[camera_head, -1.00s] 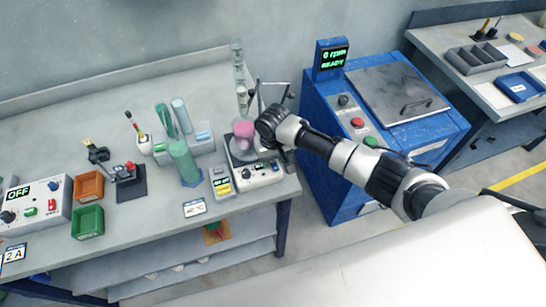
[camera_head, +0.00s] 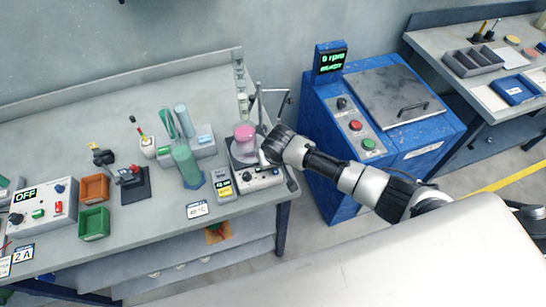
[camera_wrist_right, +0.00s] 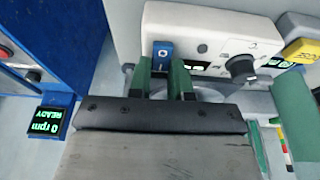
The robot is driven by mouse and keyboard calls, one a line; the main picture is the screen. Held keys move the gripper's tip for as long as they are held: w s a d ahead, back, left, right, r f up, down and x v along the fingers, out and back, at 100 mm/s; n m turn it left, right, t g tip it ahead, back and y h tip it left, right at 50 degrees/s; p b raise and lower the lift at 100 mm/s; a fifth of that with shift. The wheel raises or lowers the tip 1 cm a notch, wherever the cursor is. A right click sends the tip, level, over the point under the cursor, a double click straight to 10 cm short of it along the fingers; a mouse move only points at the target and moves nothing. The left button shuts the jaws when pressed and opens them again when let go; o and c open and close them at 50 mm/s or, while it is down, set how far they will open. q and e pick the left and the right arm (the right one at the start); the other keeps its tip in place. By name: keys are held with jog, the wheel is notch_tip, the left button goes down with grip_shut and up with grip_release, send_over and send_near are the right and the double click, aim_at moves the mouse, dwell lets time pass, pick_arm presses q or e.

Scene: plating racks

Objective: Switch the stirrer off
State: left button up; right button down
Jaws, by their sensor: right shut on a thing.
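The stirrer (camera_head: 258,180) is a white box with a front panel at the right end of the bench. A vessel of pink liquid (camera_head: 245,133) stands on its top plate. In the right wrist view its panel (camera_wrist_right: 205,28) shows a blue switch (camera_wrist_right: 163,53), a dark knob (camera_wrist_right: 241,68) and green-lit displays, partly hidden. My right gripper (camera_head: 266,158) is at the stirrer's right front. In the right wrist view the green fingers of my right gripper (camera_wrist_right: 162,73) are shut on the blue switch, one on either side. My left gripper is out of view.
A small yellow-labelled device (camera_head: 222,186) and a green cylinder (camera_head: 186,162) stand left of the stirrer. A metal stand rod (camera_head: 260,103) rises behind it. A blue machine (camera_head: 335,180) stands right of the bench, across a gap.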

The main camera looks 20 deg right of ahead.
jog(key=shift+s+t, duration=0.15)
jog(key=shift+t, duration=0.65)
jog(key=c, duration=1)
grip_release()
jog(key=shift+c, duration=0.2)
jog(key=shift+r, duration=0.1)
jog(key=b+v, duration=0.1)
jog(key=v, duration=0.9)
jog(key=shift+r+b, duration=0.3)
jog(key=shift+b, duration=0.05)
jog(key=shift+s, duration=0.15)
